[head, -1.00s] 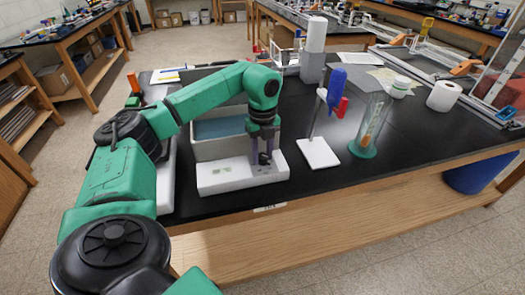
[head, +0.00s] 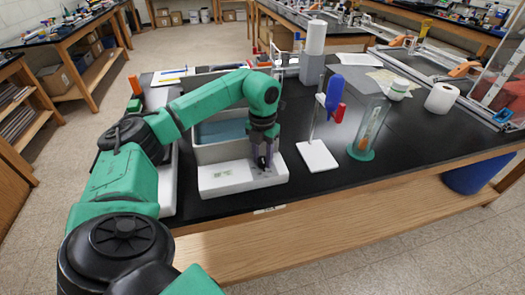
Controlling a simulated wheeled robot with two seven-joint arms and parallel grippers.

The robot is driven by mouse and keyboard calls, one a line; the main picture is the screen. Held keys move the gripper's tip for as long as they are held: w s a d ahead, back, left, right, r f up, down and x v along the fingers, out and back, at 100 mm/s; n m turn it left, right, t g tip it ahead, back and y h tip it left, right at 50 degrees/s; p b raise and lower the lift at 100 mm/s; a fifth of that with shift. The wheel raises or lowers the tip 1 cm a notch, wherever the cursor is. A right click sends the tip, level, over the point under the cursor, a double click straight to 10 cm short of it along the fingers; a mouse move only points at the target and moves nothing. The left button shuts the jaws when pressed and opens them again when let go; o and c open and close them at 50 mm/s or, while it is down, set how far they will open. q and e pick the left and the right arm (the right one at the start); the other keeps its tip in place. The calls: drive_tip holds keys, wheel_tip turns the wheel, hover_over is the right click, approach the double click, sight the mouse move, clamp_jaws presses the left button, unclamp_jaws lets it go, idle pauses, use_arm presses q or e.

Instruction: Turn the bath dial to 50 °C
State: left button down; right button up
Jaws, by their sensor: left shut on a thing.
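The water bath (head: 222,131) stands on the black bench, with blue water in its basin and a white front panel (head: 218,181). A small greenish display (head: 228,172) is on the panel's left part. My left gripper (head: 263,163) points down at the panel's right part and is shut on the dark bath dial (head: 263,162). The fingers hide most of the dial, and its mark and the display's digits are too small to read. My right gripper does not show.
A stand with a white base (head: 317,156) holding a blue and a red item is just right of the bath. A glass cylinder on a green foot (head: 360,152) is further right. A paper roll (head: 442,97) is at the right. The bench's front edge is close before the bath.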

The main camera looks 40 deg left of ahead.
use_arm(q)
drive_tip(key=m, duration=0.5)
drive_tip(key=shift+w+r+m, duration=0.15)
drive_tip(key=shift+m, duration=0.15)
idle(0.4)
drive_tip(key=c, duration=0.7)
unclamp_jaws()
drive_tip(key=shift+o, duration=1)
wheel_tip(320, 180, up, 9)
drive_tip(key=shift+f+b, duration=0.2)
drive_tip(key=shift+b, duration=0.15)
wheel_tip(320, 180, up, 6)
drive_tip(key=p, duration=0.3)
hover_over(263, 159)
